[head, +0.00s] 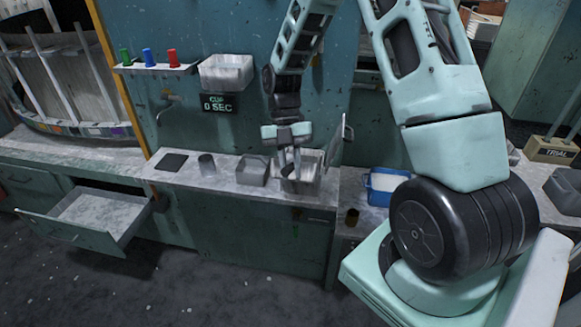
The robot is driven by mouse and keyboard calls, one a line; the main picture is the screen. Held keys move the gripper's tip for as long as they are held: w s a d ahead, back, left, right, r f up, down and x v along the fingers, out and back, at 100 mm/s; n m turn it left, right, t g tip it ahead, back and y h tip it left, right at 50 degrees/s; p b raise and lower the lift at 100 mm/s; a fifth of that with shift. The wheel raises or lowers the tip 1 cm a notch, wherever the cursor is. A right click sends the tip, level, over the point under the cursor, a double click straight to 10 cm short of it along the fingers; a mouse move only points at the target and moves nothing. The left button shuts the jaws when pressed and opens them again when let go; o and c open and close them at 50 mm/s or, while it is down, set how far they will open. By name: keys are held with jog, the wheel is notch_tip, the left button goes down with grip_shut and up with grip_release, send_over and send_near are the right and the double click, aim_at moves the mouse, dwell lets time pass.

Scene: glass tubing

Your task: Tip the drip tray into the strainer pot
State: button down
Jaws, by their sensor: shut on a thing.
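My gripper (290,164) points down over the counter, with its fingers at the left side of an open grey metal tray (318,183), which I take for the drip tray. The fingers look shut on its wall; the exact contact is small and partly hidden. The tray looks roughly level, at or just above the counter top; I cannot tell which. The labels do not show, so I cannot tell for sure which is the strainer pot.
A dark flat pad (172,161) lies at the counter's left. Above are a tap (170,104), a wall bin (226,72), a display (219,103) and a shelf with coloured pegs (148,58). A drawer (88,212) stands open at lower left. A blue tub (384,188) is at right.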

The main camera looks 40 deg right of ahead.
jog(key=shift+w+d+r+g+y+p, duration=0.15)
jog(key=shift+r+y+p, duration=0.05)
jog(key=shift+r+p, duration=0.35)
jog(key=shift+w+d+r+g+y+p, duration=0.2)
jog(key=shift+r+p, duration=0.2)
jog(key=shift+p, duration=0.15)
jog(key=w+d+r+g+y+p, duration=0.2)
jog(key=w+d+r+p, duration=0.1)
jog(key=d+r+p, duration=0.1)
jog(key=shift+r+n+y+p, duration=0.3)
jog(key=shift+r+y+p, duration=0.1)
jog(key=shift+r+p, duration=0.6)
jog(key=shift+w+d+f+g, duration=0.1)
jog(key=shift+g, duration=0.15)
dwell(2.7)
